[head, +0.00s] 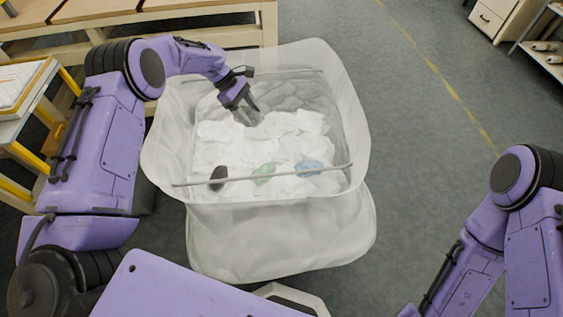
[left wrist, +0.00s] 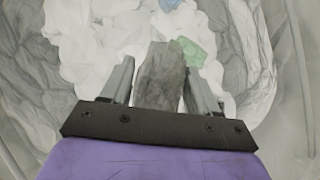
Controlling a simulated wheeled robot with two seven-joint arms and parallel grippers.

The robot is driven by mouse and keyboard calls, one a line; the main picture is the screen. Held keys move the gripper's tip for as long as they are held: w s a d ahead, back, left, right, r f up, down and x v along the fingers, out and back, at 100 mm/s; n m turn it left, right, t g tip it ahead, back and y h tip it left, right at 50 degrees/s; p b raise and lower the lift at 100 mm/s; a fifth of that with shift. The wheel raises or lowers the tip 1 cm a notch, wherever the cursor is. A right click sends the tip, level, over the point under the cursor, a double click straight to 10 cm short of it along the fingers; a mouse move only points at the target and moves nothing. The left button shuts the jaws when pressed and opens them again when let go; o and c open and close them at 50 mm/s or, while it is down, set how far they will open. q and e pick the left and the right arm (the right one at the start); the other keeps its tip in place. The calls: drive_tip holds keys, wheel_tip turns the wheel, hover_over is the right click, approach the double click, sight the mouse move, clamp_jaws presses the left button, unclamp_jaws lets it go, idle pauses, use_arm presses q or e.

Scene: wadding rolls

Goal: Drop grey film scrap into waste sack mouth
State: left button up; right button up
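The waste sack (head: 355,120) is a big translucent white bag standing open on the floor, its mouth facing up. White crumpled wadding fills the inside. My left gripper (head: 245,112) is over the mouth, pointing down, near its back left part. It holds a crumpled grey film scrap, which shows between the two fingers in the left wrist view (left wrist: 160,78). In the head view the scrap (head: 246,118) is small and partly hidden by the fingers. My right arm shows at the lower right, but its gripper is out of view.
On the wadding lie a dark scrap (head: 218,178), a green scrap (head: 264,174) and a blue scrap (head: 308,167). A thin bar (head: 200,183) crosses the front of the mouth. Wooden benches (head: 190,35) stand behind.

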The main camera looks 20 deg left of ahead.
use_arm(q)
drive_tip(key=o, duration=0.3)
drive_tip(key=shift+w+f, duration=0.15)
drive_tip(key=v, duration=1)
drive_tip(key=shift+w+a+r, duration=0.1)
drive_tip(key=shift+r, duration=0.15)
